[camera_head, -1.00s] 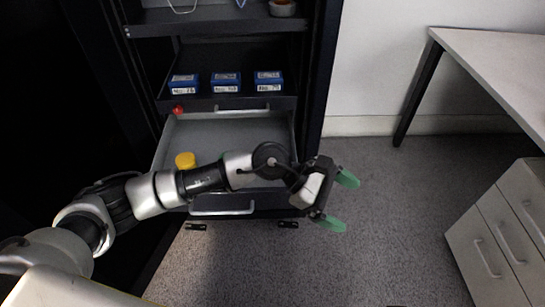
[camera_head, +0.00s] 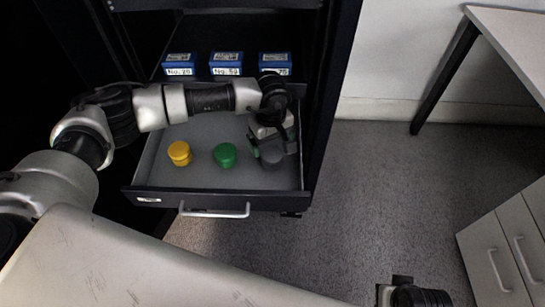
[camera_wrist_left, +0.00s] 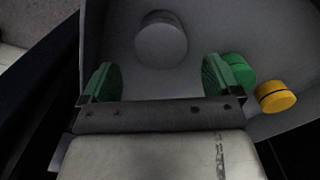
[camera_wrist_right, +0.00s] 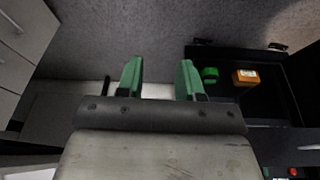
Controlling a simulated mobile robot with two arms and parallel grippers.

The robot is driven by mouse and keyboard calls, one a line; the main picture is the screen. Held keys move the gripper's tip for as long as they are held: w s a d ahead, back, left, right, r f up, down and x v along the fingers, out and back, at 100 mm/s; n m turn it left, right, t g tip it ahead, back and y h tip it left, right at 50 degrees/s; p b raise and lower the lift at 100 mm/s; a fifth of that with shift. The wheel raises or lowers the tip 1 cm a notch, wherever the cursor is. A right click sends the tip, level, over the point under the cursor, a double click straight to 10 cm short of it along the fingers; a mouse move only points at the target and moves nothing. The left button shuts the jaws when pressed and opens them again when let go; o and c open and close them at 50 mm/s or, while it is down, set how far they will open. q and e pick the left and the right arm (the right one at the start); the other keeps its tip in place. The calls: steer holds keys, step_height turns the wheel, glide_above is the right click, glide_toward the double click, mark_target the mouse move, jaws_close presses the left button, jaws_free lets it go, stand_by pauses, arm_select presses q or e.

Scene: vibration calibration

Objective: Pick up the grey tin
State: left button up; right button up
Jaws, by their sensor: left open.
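The grey tin (camera_head: 272,160) stands in the open drawer (camera_head: 205,184), at the right of a row of tins. It is partly hidden by my left gripper (camera_head: 272,149) in the head view. In the left wrist view the grey tin (camera_wrist_left: 161,40) lies ahead of my left gripper (camera_wrist_left: 164,79), roughly centred between the green fingers. These fingers are wide apart with nothing between them. My right gripper (camera_wrist_right: 160,77) shows in its own wrist view, with its fingers apart and empty, away from the tin.
A green tin (camera_head: 225,155) and a yellow tin (camera_head: 180,153) stand left of the grey tin. Drawer walls surround them, with a handle (camera_head: 214,211) in front. Blue boxes (camera_head: 226,64) sit above. A desk (camera_head: 510,35) and white drawer unit (camera_head: 505,250) stand at right.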

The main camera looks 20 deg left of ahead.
mark_target(271, 151)
arm_select(q)
step_height(271, 151, down, 5)
steer(key=shift+s+r+b, duration=0.15)
steer(key=shift+b, duration=0.15)
arm_select(e)
steer(key=v, duration=0.2)
steer(key=shift+r, duration=0.35)
arm_select(q)
steer(key=c, duration=1)
steer(key=shift+r, duration=0.1)
steer(key=shift+c, duration=0.2)
